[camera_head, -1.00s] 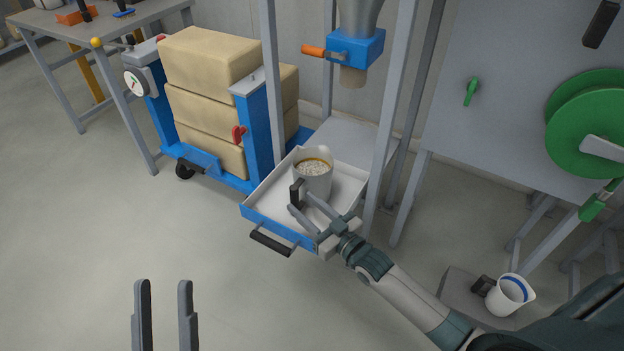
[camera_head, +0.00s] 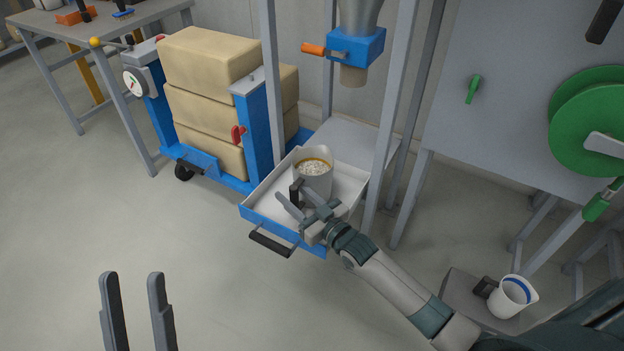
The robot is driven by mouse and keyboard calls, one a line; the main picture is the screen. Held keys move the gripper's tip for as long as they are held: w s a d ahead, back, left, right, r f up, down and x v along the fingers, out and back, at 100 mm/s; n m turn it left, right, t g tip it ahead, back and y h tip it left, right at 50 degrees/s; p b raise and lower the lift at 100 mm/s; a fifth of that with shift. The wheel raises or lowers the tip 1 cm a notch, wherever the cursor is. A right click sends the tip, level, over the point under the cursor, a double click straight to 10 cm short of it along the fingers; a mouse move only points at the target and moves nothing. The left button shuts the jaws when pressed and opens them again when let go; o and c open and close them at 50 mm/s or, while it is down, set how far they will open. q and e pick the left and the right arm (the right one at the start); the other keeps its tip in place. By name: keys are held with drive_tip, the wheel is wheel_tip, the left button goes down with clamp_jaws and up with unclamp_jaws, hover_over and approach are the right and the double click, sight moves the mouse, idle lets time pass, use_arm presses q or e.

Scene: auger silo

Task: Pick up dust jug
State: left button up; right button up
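A white jug with an orange band (camera_head: 316,181), full of pale grains, stands upright in the white, blue-fronted drawer tray (camera_head: 262,204). Its dark handle faces the front left. A second white jug with a blue band (camera_head: 512,296) sits at the lower right; I cannot tell which one is the dust jug. My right gripper (camera_head: 292,198) is open at the orange-banded jug, with its fingers apart on either side of the handle. I cannot tell if they touch it. My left gripper (camera_head: 130,275) is open and empty over the floor at the lower left.
A blue spout valve with an orange lever (camera_head: 356,47) hangs above the tray between grey posts. A blue cart with stacked tan blocks (camera_head: 210,58) stands to the left. A green reel (camera_head: 590,120) is at the right. The floor at front left is clear.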

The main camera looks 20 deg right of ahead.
clamp_jaws()
idle(1.2)
drive_tip(key=shift+r, duration=0.1)
